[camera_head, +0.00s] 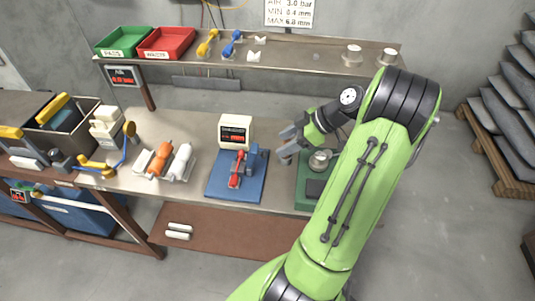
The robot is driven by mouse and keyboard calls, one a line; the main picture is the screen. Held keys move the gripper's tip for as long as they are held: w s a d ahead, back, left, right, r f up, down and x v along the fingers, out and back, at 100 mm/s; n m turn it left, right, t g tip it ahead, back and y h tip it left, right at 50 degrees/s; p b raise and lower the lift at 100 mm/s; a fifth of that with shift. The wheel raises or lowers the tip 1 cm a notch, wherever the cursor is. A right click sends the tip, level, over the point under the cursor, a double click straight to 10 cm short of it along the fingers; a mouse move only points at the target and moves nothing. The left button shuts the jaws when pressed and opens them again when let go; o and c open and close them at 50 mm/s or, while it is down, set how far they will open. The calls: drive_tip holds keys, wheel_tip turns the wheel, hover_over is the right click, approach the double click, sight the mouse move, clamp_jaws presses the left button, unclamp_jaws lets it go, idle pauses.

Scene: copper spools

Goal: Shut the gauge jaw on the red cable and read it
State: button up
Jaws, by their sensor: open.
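The gauge (236,126), a cream box with a dark display showing red digits, stands at the back of a blue base plate (222,188) on the bench. The digits are too small to read. A red piece (235,172) stands on the plate beside a blue block (252,155). I cannot tell whether this red piece is the cable or a part of the jaw, nor how far the jaw is shut. My gripper (287,146) is open and empty, a little to the right of the gauge and above the bench, fingers pointing left.
A green base (304,191) with a round metal part (320,160) lies close right, partly behind my arm. Orange and white bottles (180,162) lie left on a tray. Green (122,40) and red (166,41) bins stand on the back shelf (290,54).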

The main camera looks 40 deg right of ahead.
drive_tip(key=x, duration=0.7)
drive_tip(key=shift+b, duration=0.35)
drive_tip(key=shift+d, duration=0.1)
drive_tip(key=shift+c, duration=0.5)
clamp_jaws()
